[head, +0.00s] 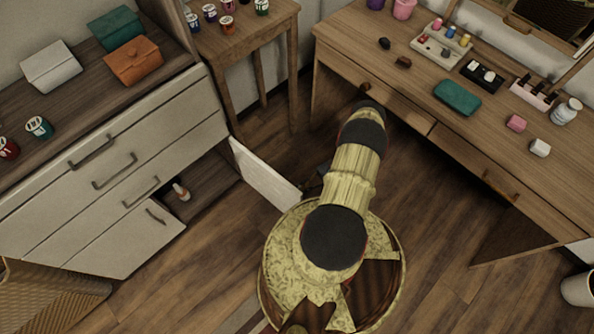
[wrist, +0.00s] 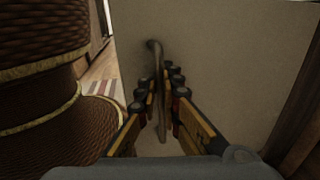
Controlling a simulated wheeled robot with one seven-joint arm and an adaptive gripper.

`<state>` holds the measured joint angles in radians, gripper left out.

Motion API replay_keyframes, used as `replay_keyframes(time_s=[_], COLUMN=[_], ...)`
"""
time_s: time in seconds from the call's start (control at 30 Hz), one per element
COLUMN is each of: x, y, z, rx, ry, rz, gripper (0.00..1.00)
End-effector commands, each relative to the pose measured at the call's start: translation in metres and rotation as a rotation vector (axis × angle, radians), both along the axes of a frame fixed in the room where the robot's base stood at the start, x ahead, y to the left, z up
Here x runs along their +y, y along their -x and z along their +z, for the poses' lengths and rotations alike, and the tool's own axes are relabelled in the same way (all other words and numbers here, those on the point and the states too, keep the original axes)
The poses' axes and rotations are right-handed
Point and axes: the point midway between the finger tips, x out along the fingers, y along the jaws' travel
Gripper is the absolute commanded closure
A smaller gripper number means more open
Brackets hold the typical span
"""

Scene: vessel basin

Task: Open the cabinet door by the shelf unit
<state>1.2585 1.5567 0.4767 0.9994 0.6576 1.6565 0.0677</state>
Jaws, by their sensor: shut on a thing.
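The white cabinet door (head: 265,174) stands swung out from the low cabinet (head: 105,170), in the middle of the head view. The opening beside it is exposed, with a small bottle (head: 181,190) inside. In the wrist view the door's pale face (wrist: 220,50) fills the middle. Its upright dark bar handle (wrist: 154,48) stands between the fingers of my gripper (wrist: 160,88), which is shut on it. The handle's upper end shows above the fingertips.
A second cabinet door (head: 125,240) to the left is shut. A wooden dressing table (head: 400,95) with small items stands at the right, and a small wooden table (head: 245,35) at the back. A woven basket (head: 50,300) is at lower left. Wooden floor is clear between the furniture.

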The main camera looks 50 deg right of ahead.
Motion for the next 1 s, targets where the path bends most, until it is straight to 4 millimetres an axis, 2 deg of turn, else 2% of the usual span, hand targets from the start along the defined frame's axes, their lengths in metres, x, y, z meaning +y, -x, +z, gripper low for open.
replay_keyframes(time_s=[0.57, 0.6, 0.7, 1.0], x=[-0.0013, -0.0013, -0.0015, -0.0033], y=[0.0017, 0.0016, 0.0014, 0.001], z=[-0.0002, -0.0002, -0.0001, -0.0002], rx=[0.002, 0.002, 0.001, 0.001], ry=[-0.003, -0.003, -0.003, -0.001], rz=[-0.002, -0.002, -0.003, -0.004], gripper=[1.0, 0.93, 0.89, 0.89])
